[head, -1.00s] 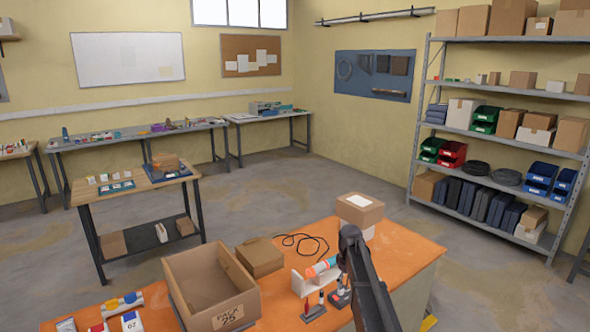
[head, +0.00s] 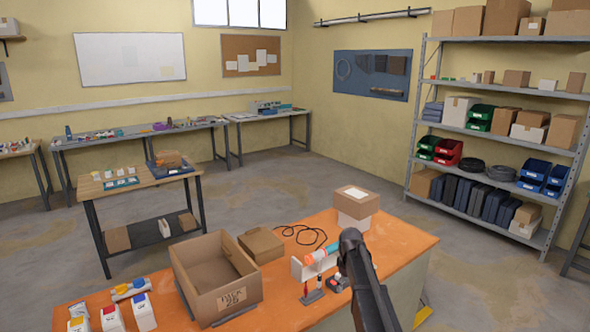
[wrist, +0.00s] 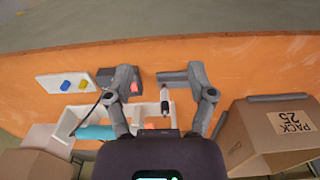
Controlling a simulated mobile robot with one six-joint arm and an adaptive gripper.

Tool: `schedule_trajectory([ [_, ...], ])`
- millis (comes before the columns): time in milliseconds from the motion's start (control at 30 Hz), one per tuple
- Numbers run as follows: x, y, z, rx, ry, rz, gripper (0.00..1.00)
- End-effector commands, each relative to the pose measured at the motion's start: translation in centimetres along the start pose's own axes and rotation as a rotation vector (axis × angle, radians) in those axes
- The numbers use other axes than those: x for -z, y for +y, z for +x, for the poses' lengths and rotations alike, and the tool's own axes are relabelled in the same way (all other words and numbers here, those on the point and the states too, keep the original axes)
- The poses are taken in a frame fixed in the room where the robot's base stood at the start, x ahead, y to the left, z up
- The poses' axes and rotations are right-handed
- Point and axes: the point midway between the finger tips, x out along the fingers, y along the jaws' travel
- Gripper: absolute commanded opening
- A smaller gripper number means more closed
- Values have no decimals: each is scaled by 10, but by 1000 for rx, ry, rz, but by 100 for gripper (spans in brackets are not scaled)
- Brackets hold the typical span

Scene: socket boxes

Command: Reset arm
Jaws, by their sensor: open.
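My gripper (wrist: 160,78) shows in the wrist view with its two grey fingers spread apart and nothing between the tips. It is above the orange table (wrist: 232,76). A grey base with an upright dark and white piece (wrist: 165,102) shows between and below the fingers. My dark arm reaches over the orange table (head: 400,243) in the head view; the gripper cannot be made out there. A white holder (head: 298,267) with an orange and cyan cylinder (head: 320,255) lies left of the arm.
An open cardboard box marked PACK 25 (head: 238,300) stands on the table, also at right in the wrist view (wrist: 290,122). Stacked boxes (head: 356,203), a black cable (head: 302,236) and small cartons (head: 144,313) are nearby. Grey shelves (head: 412,152) stand at back right.

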Motion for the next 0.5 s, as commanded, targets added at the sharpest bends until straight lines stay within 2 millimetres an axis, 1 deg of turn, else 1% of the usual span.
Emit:
schedule_trajectory([
  [200, -24, -18, 11, 0, 0, 55, 71],
  [333, -43, -32, 20, 0, 0, 104, 71],
  [433, -62, -45, 28, 0, 0, 151, 71],
  [500, -78, -57, 36, 0, 0, 191, 71],
])
